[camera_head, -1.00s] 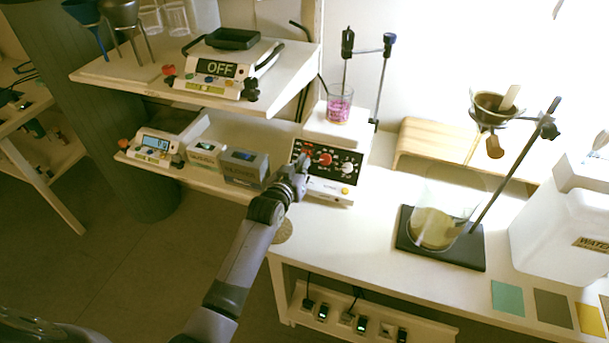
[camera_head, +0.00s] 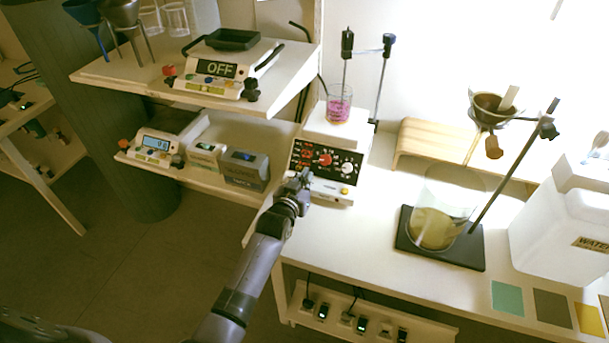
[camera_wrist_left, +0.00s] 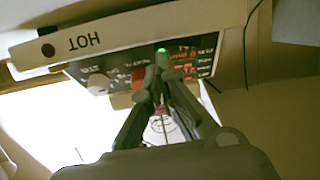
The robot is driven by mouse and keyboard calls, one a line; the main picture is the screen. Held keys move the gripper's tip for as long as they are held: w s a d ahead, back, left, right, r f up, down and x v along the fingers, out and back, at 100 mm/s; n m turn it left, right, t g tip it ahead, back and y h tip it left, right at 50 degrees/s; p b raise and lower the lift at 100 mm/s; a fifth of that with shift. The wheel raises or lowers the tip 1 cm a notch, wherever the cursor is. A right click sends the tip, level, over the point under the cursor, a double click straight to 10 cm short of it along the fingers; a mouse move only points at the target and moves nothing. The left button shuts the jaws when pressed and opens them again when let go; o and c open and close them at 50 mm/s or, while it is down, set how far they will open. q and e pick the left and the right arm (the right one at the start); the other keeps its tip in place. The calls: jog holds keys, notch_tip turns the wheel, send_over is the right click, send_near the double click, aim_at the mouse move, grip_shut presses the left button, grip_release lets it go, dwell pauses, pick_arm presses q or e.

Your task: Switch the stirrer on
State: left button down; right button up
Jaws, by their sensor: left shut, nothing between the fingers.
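My left gripper (camera_head: 305,177) is shut and empty, just in front of the panel's lower left. In the left wrist view the panel (camera_wrist_left: 205,48) appears upside down, with a green light, lit red characters and a pale knob (camera_wrist_left: 98,83). The gripper (camera_wrist_left: 160,72) partly covers it; contact cannot be told. My right gripper is not in view.
Left of the stirrer, a low shelf holds a small scale (camera_head: 157,145) and boxes. A shelf above bears a device reading OFF (camera_head: 215,69). To the right stand a large beaker (camera_head: 436,225) on a black stand base and a white water container (camera_head: 560,225).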

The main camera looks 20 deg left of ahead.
pick_arm(q)
notch_tip(320, 180, up, 4)
jog(key=p, duration=0.3)
jog(key=shift+w+d+p, duration=0.15)
jog(key=shift+p, duration=0.15)
jog(key=v, duration=1)
jog(key=shift+d, duration=0.35)
